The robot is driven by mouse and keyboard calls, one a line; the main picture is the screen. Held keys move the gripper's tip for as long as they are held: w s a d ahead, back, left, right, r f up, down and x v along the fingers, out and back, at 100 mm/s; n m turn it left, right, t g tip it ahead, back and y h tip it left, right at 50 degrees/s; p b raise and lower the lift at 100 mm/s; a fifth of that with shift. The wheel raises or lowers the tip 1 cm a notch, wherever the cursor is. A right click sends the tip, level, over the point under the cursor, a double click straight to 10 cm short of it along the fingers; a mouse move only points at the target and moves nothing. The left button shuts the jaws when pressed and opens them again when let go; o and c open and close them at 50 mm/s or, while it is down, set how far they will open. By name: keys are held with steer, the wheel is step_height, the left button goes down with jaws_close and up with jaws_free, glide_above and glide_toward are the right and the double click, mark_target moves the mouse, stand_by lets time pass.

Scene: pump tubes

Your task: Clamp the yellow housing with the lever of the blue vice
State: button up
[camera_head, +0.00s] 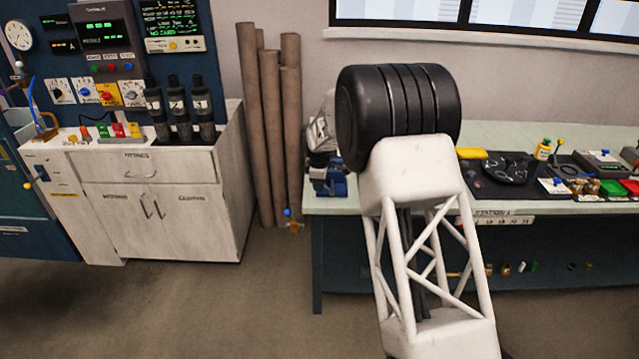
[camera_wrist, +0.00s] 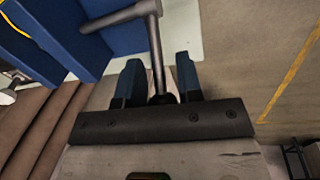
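The blue vice (camera_head: 328,180) stands at the left end of the bench, partly hidden behind my arm. In the wrist view its blue body (camera_wrist: 70,40) fills the upper left. Its grey metal lever (camera_wrist: 155,48) runs from a thicker grey shaft down between my fingers. My gripper (camera_wrist: 160,78) is open, with one finger on each side of the lever and gaps visible. In the head view my gripper is hidden behind my arm. I cannot make out a yellow housing in the vice. A yellow piece (camera_head: 471,153) lies on the bench right of my arm; I cannot tell what it is.
Tall brown tubes (camera_head: 268,120) lean on the wall left of the bench and show at lower left in the wrist view (camera_wrist: 40,125). The bench (camera_head: 500,132) holds a black tray (camera_head: 507,167) and small parts. A white cabinet (camera_head: 165,195) stands left.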

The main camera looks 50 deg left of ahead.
jaws_close()
steer(key=shift+w+d+r, duration=0.1)
steer(key=shift+w+d+r+g+y, duration=0.2)
steer(key=shift+g+y, duration=0.25)
steer(key=shift+y, duration=0.05)
steer(key=shift+w+d+r+g+y, duration=0.15)
steer(key=shift+g+y, duration=0.3)
steer(key=shift+y, duration=0.05)
steer(key=o, duration=0.8)
jaws_free()
steer(key=shift+r, duration=0.15)
steer(key=shift+v, duration=3.8)
